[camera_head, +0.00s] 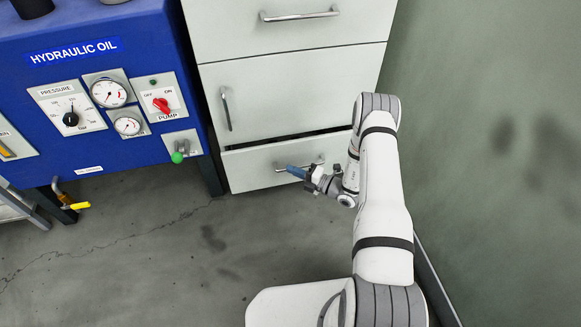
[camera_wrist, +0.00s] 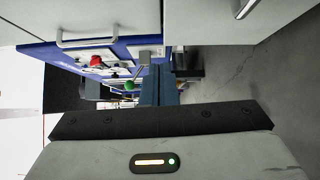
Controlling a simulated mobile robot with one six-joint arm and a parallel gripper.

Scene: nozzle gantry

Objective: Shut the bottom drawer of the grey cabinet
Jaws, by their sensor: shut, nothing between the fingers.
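The grey cabinet (camera_head: 290,84) stands at the back in the head view. Its bottom drawer (camera_head: 246,168) sticks out a little, with a dark gap along its top edge. The drawer's bar handle (camera_head: 318,159) is partly hidden by my arm. My gripper (camera_head: 290,169) is shut and empty, with blue fingers pointing left. It is in front of the drawer front near the handle; I cannot tell whether it touches. In the wrist view my shut fingers (camera_wrist: 156,86) point away, and the drawer front (camera_wrist: 205,22) with its handle (camera_wrist: 243,8) is at the upper right.
A blue hydraulic oil unit (camera_head: 50,100) with gauges, a red pump knob (camera_head: 161,105) and a green-tipped lever (camera_head: 178,157) stands left of the cabinet. A green-grey wall (camera_head: 480,130) is close on the right. The concrete floor (camera_head: 150,250) in front is clear.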

